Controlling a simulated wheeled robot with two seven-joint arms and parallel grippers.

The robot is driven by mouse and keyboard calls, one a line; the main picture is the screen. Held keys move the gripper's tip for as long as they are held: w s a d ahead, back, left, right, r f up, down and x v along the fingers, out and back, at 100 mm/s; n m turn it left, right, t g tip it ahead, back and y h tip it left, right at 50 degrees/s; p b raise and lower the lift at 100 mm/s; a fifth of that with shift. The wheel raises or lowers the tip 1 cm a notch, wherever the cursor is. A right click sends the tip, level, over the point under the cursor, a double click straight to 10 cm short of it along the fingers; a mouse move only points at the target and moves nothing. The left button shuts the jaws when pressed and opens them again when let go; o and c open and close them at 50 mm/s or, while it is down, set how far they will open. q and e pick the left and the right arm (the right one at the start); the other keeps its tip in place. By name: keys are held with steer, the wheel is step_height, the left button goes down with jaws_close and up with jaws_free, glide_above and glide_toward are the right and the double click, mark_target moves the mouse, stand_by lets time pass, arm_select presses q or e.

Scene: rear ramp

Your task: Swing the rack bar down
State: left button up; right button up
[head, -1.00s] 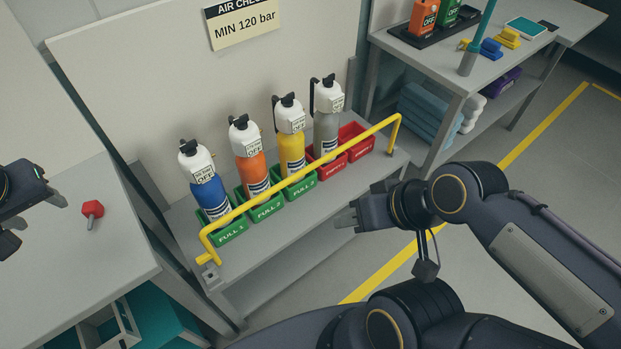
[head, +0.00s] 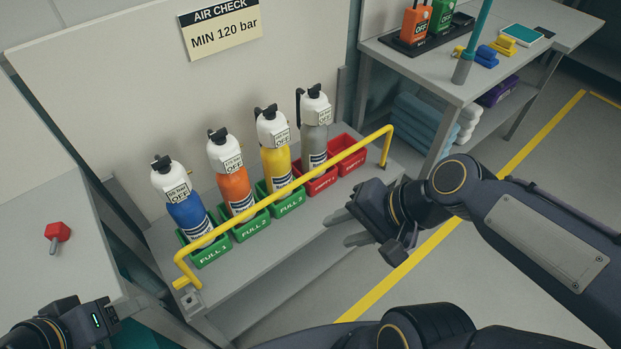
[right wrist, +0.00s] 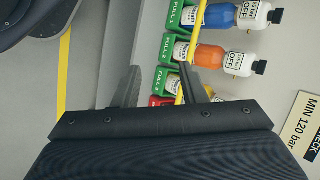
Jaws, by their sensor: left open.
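The yellow rack bar (head: 290,203) runs across the front of the bottle rack, above the bins, with bent ends going down to the shelf at left and right. It also shows in the right wrist view (right wrist: 202,28), passing behind one finger. My right gripper (head: 350,229) is open and empty, in front of the shelf edge and apart from the bar. Its two spread fingers show in the right wrist view (right wrist: 158,74). My left gripper (head: 108,316) is at lower left, beside the left table's edge and well short of the bar; its fingers are hard to make out.
Blue (head: 187,210), orange (head: 236,190), yellow (head: 277,165) and grey (head: 314,143) bottles stand in bins behind the bar. A red bin (head: 347,142) at right is empty. A red knob (head: 57,232) is on the left table. A workbench (head: 440,85) stands at back right.

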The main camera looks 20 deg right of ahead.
steer(key=w+a+f+m+y+b, duration=0.25)
steer(key=w+f+m+b, duration=0.2)
steer(key=m, duration=0.45)
steer(key=m+t+y+b, duration=0.2)
steer(key=m+t+b, duration=0.55)
steer(key=m, duration=2.05)
glide_toward(297, 181)
steer(key=w+a+f, duration=0.2)
steer(key=w, duration=0.1)
steer(key=b+x, duration=0.1)
steer(key=x, duration=0.3)
steer(key=b+x, duration=0.2)
steer(key=x, duration=0.2)
steer(key=shift+w+d+r, duration=0.1)
steer(key=shift+w+r, duration=0.05)
steer(key=shift+r, duration=0.05)
steer(key=shift+c, duration=0.5)
jaws_close()
